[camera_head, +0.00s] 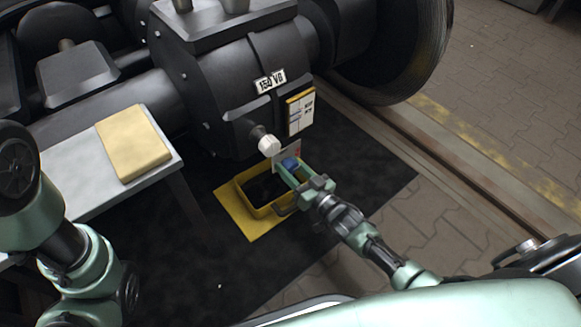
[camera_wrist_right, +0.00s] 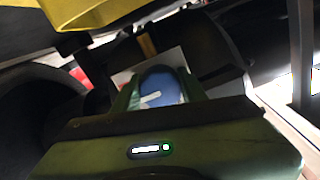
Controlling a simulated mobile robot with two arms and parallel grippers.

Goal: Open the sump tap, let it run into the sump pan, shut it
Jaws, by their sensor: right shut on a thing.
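The sump tap's blue knob (camera_head: 291,163) is at the lower front of the black gear case (camera_head: 225,75). My right gripper (camera_head: 284,172) is shut on this knob. In the right wrist view the blue knob (camera_wrist_right: 160,86) shows a white line on its face and sits between the fingers, before a white plate. The sump pan (camera_head: 245,200), yellow with a dark inside, is on the floor below the tap; its yellow also shows in the wrist view (camera_wrist_right: 90,12). No stream is visible. My left arm shows at the left, its gripper out of view.
A white knob (camera_head: 268,145) on a black stub sticks out of the case near the tap. A grey bench (camera_head: 80,195) with a yellow cloth-like block (camera_head: 133,143) stands at the left. A rail (camera_head: 450,165) and wheel (camera_head: 405,50) are at the right.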

